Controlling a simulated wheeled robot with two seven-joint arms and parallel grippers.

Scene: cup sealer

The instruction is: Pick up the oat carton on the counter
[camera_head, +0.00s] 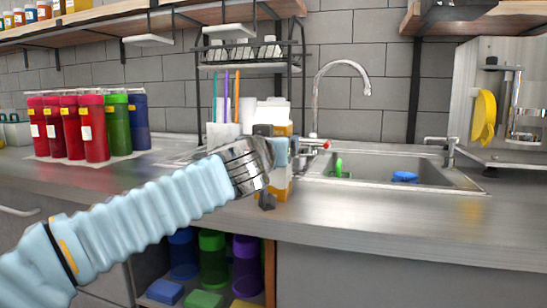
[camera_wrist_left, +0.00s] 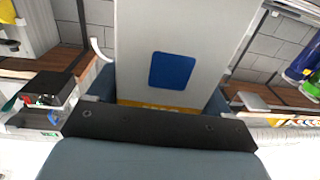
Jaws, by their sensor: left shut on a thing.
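The oat carton (camera_head: 273,113) is white with orange and stands upright near the middle of the counter, in front of the sink's left side. My left gripper (camera_head: 274,165) is shut on it from the front left and hides part of its body. In the left wrist view the carton (camera_wrist_left: 212,60) fills the middle, a pale face with a blue square, between the gripper's fingers. I cannot tell whether its base touches the counter. My right gripper is not in view.
Several red, green and blue bottles (camera_head: 94,128) stand at the left. A white cup (camera_head: 222,133) with coloured straws is close behind the gripper. The sink (camera_head: 395,172) with a tall faucet (camera_head: 315,95) lies to the right. The front right counter (camera_head: 420,220) is clear.

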